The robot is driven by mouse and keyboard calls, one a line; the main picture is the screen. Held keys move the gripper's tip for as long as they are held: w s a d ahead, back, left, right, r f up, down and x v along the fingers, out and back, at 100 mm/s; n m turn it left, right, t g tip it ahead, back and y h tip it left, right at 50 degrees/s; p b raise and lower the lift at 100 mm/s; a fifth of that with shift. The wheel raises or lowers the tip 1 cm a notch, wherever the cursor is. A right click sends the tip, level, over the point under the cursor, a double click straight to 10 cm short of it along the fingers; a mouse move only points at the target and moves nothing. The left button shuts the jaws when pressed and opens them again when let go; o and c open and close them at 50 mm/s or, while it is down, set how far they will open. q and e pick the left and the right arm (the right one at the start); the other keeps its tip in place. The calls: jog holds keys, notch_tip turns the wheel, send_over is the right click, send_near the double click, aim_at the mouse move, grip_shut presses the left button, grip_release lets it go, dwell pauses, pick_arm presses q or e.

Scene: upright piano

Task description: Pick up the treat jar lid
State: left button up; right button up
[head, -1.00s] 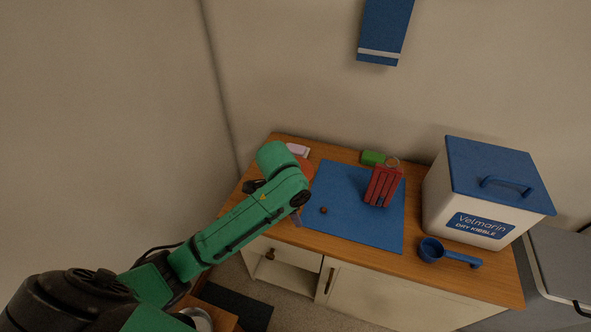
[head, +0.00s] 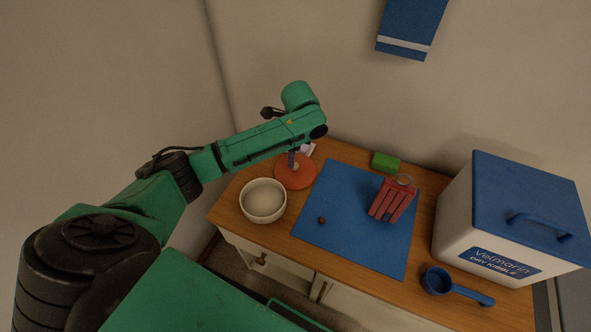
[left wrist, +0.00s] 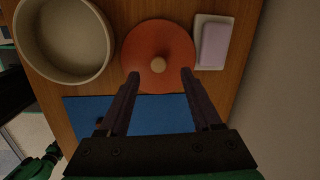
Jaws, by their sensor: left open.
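The treat jar lid (head: 290,180) is a round orange-red disc with a pale wooden knob, lying flat on the wooden cabinet top beside the blue mat. In the left wrist view the lid (left wrist: 158,35) is at top centre, its knob facing the camera. My left gripper (left wrist: 160,74) is open and empty; its fingertips appear on either side of the knob, slightly below it in the picture. In the head view a finger of my left gripper (head: 292,159) shows above the lid, partly hidden by the arm. The gap to the knob is hard to judge. My right gripper is not in view.
A cream bowl (head: 263,201) stands left of the lid, close by. A pale lilac bar on a dish (left wrist: 214,42) lies on its other side. The blue mat (head: 345,235) holds a red ribbed object (head: 392,201) and a small brown piece. A kibble bin (head: 462,225) and blue scoop (head: 437,282) are right.

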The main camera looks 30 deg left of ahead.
aim_at(295, 168)
pick_arm(q)
notch_tip(295, 168, down, 5)
jog(key=shift+w+a+f, duration=0.1)
jog(key=shift+f, duration=0.05)
jog(key=shift+w+f, duration=0.1)
jog(key=shift+f, duration=0.05)
grip_shut()
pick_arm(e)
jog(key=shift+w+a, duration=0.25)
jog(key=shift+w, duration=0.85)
